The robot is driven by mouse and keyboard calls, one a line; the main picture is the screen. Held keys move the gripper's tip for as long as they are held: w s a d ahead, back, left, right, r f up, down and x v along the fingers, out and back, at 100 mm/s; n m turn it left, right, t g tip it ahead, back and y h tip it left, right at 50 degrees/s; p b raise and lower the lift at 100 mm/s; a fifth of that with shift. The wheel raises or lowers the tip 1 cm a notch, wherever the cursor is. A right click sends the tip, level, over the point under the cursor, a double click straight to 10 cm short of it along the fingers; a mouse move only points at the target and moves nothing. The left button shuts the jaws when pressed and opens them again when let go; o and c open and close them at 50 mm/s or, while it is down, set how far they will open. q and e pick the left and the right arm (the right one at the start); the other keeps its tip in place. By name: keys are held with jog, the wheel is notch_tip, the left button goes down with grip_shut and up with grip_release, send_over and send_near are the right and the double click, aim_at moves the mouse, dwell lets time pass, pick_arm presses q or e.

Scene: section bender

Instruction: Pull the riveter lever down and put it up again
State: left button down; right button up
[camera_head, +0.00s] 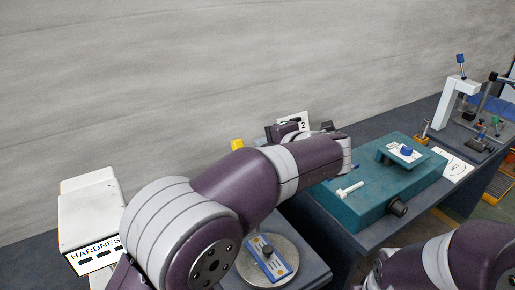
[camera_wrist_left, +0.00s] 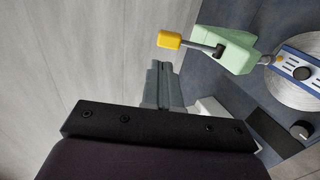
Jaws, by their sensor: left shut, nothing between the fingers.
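The riveter is a light green body (camera_wrist_left: 238,52) with a short grey lever ending in a yellow grip (camera_wrist_left: 169,40), seen in the left wrist view. In the head view only the yellow grip (camera_head: 237,143) shows above my left arm, which hides the rest of the lever and the green body. My left gripper's grey fingers (camera_wrist_left: 158,68) are shut and empty. They are close to the yellow grip in the wrist picture, with a visible gap. In the head view its fingertips are hidden. My right arm shows at the lower right, but its gripper does not.
A round metal plate (camera_head: 247,276) carries a blue and white part (camera_head: 270,258). A white hardness tester (camera_head: 88,205) stands at the left. A teal machine (camera_head: 357,205) sits on the bench to the right. A grey wall runs behind the bench.

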pick_arm(q)
jog(key=d+r+m+t+h, duration=0.1)
jog(key=d+m+t+h, duration=0.35)
jog(key=d+m, duration=0.35)
jog(key=s+d+f+m+g+h, duration=0.2)
jog(key=s+f+m+g+h, duration=0.2)
jog(key=f+m+h, duration=0.5)
jog(key=s+a+f+m+g+y, duration=0.3)
jog(key=s+a+f+m+g, duration=0.4)
jog(key=s+a+f, duration=0.4)
jog(key=s+a+f+m+g+y, duration=0.1)
jog(key=s+a+f+g+y, duration=0.1)
jog(key=s+a, duration=0.9)
notch_tip(320, 180, down, 2)
jog(key=shift+s+a+f+g+y, duration=0.15)
jog(key=shift+a+g+y, duration=0.25)
jog(key=shift+a, duration=0.8)
pick_arm(e)
jog(key=shift+s+d+f, duration=0.1)
jog(key=shift+s+d, duration=0.15)
jog(key=shift+s, duration=0.05)
